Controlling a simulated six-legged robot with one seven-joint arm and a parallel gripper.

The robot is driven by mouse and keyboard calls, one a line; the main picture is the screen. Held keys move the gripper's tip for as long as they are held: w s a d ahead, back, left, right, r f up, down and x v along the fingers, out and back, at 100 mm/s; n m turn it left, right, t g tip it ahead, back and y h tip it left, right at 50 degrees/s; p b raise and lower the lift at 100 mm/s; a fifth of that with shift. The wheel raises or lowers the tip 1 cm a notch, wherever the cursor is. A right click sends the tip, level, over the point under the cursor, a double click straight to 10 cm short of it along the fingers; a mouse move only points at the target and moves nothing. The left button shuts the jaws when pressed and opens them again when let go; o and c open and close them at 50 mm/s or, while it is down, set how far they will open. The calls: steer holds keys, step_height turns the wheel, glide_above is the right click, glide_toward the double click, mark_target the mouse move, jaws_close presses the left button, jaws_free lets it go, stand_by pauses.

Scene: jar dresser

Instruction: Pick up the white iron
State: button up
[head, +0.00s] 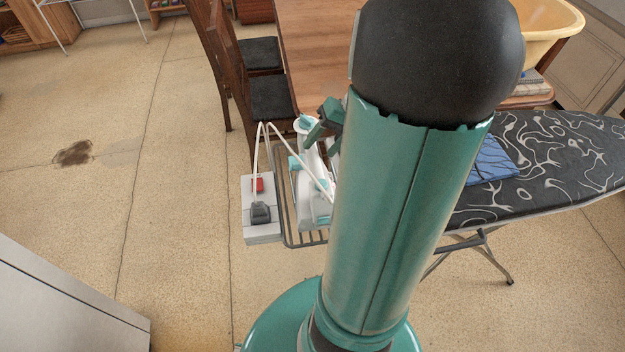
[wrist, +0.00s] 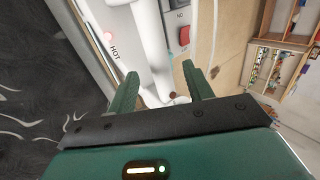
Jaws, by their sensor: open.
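The white iron (head: 308,190) with pale teal parts is on the wire rack at the end of the ironing board, partly hidden behind my arm in the head view. Its white cord loops up and over towards a dark plug. My gripper (head: 324,118) shows at the upper end of the iron, mostly hidden by my arm. In the wrist view, my gripper (wrist: 160,72) is open, with its two green fingers apart. A white part, apparently the iron (wrist: 153,45), shows between and beyond the fingertips. I cannot tell whether the fingers touch it.
A socket box (head: 262,230) with a red switch sits left of the iron. The ironing board (head: 560,160) holds a folded blue cloth (head: 492,162). A wooden table (head: 315,40) and dark chairs (head: 268,97) stand behind. The floor on the left is mostly clear.

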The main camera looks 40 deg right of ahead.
mark_target(316, 151)
steer(key=x, duration=0.5)
jaws_close()
steer(key=shift+d+r, duration=0.1)
stand_by(1.2)
